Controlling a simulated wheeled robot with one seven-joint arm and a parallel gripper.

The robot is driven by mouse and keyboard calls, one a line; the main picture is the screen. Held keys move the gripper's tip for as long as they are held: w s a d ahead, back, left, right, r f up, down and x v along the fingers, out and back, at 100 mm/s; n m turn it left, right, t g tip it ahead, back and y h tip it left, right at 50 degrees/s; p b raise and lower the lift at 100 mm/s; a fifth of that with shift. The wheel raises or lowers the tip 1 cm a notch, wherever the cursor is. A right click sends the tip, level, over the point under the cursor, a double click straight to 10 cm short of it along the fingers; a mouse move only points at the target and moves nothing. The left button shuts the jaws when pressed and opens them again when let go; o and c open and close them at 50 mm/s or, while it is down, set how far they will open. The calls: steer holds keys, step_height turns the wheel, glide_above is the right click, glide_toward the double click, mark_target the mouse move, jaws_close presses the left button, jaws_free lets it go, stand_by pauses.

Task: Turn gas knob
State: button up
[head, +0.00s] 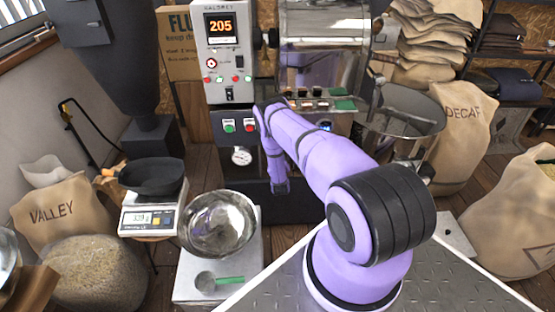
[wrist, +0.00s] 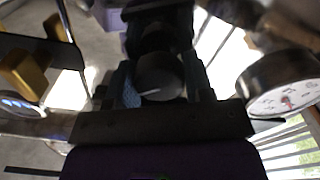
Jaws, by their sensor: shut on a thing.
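The gas knob (wrist: 160,76) is a dark round knob with a pale pointer line, in the middle of the wrist view. My gripper (wrist: 161,88) is shut on it, with one finger on each side. In the head view my purple arm reaches to the front of the roaster (head: 320,50). There, the arm hides the knob, and I cannot make out my fingers.
A round pressure gauge (wrist: 286,84) sits close to the right of my gripper in the wrist view. It also shows below the red and green buttons in the head view (head: 241,156). A steel bowl (head: 218,222) and a green-handled scoop (head: 207,283) stand left of my arm.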

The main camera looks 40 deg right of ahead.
steer(key=o, duration=0.9)
steer(key=shift+s, duration=0.1)
steer(key=v, duration=1)
steer(key=shift+s+a, duration=0.25)
steer(key=shift+a+f, duration=0.1)
